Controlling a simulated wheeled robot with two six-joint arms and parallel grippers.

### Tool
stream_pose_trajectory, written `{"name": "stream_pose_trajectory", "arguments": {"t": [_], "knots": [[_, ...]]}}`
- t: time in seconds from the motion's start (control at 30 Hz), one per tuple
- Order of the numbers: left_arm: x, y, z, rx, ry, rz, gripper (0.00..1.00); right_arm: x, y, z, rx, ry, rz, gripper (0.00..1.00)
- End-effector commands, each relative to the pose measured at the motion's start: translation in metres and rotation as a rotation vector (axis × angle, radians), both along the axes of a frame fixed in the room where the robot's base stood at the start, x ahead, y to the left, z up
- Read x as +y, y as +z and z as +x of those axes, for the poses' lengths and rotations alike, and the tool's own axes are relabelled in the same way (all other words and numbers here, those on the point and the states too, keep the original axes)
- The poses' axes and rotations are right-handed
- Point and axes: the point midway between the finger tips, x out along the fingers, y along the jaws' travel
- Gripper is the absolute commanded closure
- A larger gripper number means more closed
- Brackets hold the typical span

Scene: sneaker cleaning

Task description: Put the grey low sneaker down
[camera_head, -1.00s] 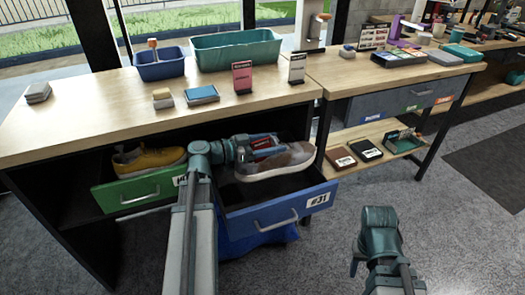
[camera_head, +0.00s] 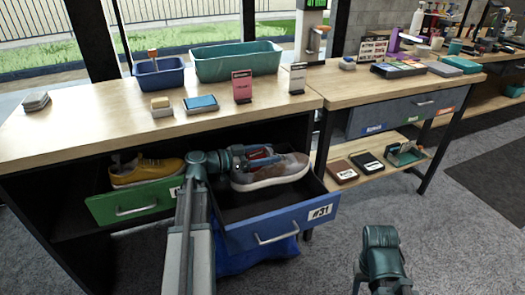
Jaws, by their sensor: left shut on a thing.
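The grey low sneaker (camera_head: 272,172) has a brown patch at the toe and a white sole. It is over the open blue drawer (camera_head: 281,221) marked #31, toe to the right. My left gripper (camera_head: 258,158) is shut on the sneaker's upper at its left part. The sneaker's sole is near the drawer's rim level; whether it touches anything inside cannot be told. My right arm (camera_head: 382,255) shows at the lower right, but its fingertips are not visible.
A green drawer (camera_head: 137,201) holding a yellow shoe (camera_head: 148,171) stands open to the left. The wooden bench top (camera_head: 95,129) above holds a blue bin (camera_head: 159,77) and a teal bin (camera_head: 239,63). A blue bag (camera_head: 245,258) lies under the blue drawer. Floor at right is clear.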

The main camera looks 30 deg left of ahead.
Motion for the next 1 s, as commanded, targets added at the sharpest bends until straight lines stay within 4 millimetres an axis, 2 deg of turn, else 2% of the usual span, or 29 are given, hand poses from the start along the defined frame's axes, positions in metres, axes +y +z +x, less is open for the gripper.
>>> {"name": "stream_pose_trajectory", "arguments": {"t": [0.37, 0.4, 0.5, 0.93, 0.97, 1.0], "knots": [[0.032, 0.0, 0.028, -0.002, 0.002, -0.001, 1.0, 0.0, 0.0, 0.0, 0.0, 0.0, 0.0, 0.5], [0.029, -0.008, 0.025, -0.002, 0.001, -0.001, 1.0, 0.0, -0.008, 0.0, 0.0, 0.001, 0.0, 0.5], [0.028, -0.012, 0.024, -0.002, 0.001, -0.001, 1.0, 0.0, -0.013, 0.0, 0.0, 0.002, 0.001, 0.5], [0.028, -0.016, 0.024, -0.002, 0.001, -0.001, 1.0, 0.0, -0.016, 0.0, 0.0, 0.003, 0.002, 0.5], [0.028, -0.015, 0.024, 0.0, 0.001, 0.0, 0.22, 0.0, -0.015, 0.0, 0.0, 0.003, 0.002, 0.5], [0.028, -0.014, 0.024, 0.0, 0.001, 0.0, 0.15, 0.0, -0.014, 0.0, 0.0, 0.003, 0.002, 0.5]]}}
